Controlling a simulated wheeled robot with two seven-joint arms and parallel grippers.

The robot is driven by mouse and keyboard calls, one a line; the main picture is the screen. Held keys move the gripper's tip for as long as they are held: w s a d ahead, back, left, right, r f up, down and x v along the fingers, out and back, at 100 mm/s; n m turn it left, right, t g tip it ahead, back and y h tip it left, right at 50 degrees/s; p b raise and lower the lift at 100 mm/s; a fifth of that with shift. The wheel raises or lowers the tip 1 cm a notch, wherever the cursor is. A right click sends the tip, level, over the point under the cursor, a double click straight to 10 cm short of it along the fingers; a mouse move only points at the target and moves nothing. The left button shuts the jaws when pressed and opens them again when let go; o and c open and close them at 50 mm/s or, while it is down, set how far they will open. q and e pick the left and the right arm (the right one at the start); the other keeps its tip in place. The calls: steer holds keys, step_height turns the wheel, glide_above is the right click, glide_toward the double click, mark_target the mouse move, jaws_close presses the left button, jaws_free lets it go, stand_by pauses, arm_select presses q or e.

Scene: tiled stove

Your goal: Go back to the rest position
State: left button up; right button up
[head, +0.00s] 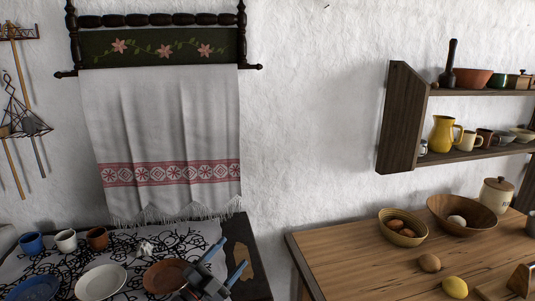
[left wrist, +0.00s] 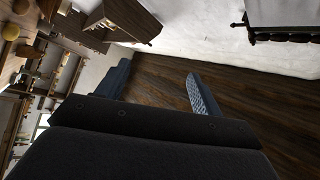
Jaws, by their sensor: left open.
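My left gripper (head: 232,254) is at the bottom middle of the head view, in front of the right end of the cloth-covered surface. Its two blue fingers are spread apart, with nothing seen between them. In the left wrist view the same gripper (left wrist: 158,72) shows its open fingers against dark wooden floor. The brown plate (head: 165,276) lies just left of the gripper in the picture; I cannot tell whether they touch. My right gripper is in neither view.
The patterned cloth (head: 130,250) carries a white plate (head: 100,283), a blue plate (head: 35,289) and several cups. A wooden table (head: 350,254) at right holds a basket (head: 403,238), a bowl (head: 440,205) and a lemon (head: 455,287). A wall shelf (head: 402,115) hangs above.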

arm_select(q)
steer(key=s+a+f+n+g+y, duration=0.2)
steer(key=s+a+f+n+y, duration=0.3)
steer(key=f+n+y, duration=0.3)
steer(key=s+a+f+n+g+y, duration=0.2)
steer(key=s+a+f+n+y, duration=0.45)
steer(key=f, duration=0.45)
steer(key=s+f+n+g, duration=0.2)
steer(key=s+f+g, duration=0.35)
steer(key=s, duration=0.45)
steer(key=s+f+n+g, duration=0.1)
steer(key=s+f+g, duration=0.4)
steer(key=s, duration=0.5)
steer(key=s+d+f, duration=0.1)
steer(key=d+f, duration=0.1)
steer(key=f, duration=0.9)
steer(key=s+d+f+g+h, duration=0.1)
steer(key=d+f, duration=0.2)
steer(key=f, duration=0.8)
steer(key=shift+d, duration=0.25)
steer(key=shift+o, duration=0.4)
